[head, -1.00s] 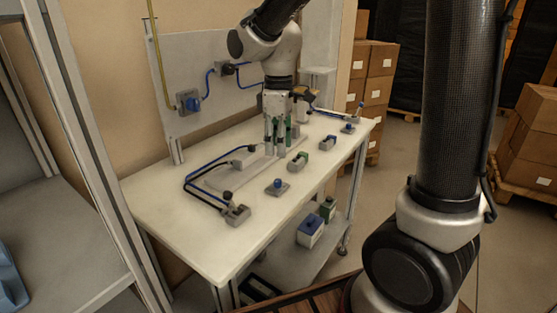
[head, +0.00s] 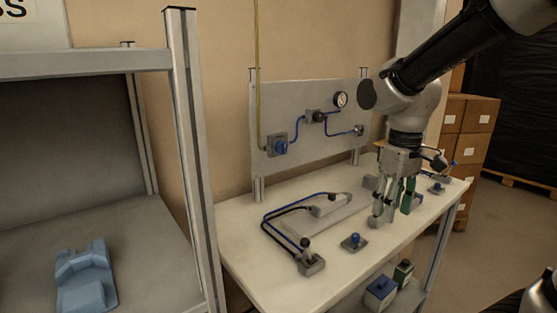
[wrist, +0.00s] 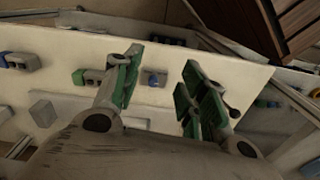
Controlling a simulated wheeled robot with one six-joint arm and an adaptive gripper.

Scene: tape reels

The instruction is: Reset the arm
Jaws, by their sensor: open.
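My gripper (head: 396,210) hangs fingers-down over the right part of the white worktable (head: 240,253), in front of the grey panel. Its green-padded fingers are apart. In the wrist view my gripper (wrist: 158,95) is open with nothing between the fingers. The table surface and a small block with a blue knob (wrist: 153,80) show beyond the gap. Whether the fingertips touch anything on the table cannot be told.
A grey panel (head: 290,110) with a gauge (head: 341,99) and blue hoses stands behind the table. Hoses and small blocks (head: 311,263) lie on the table. A shelf (head: 150,250) with a blue part (head: 86,278) is at left. Boxes (head: 478,115) stand at back right.

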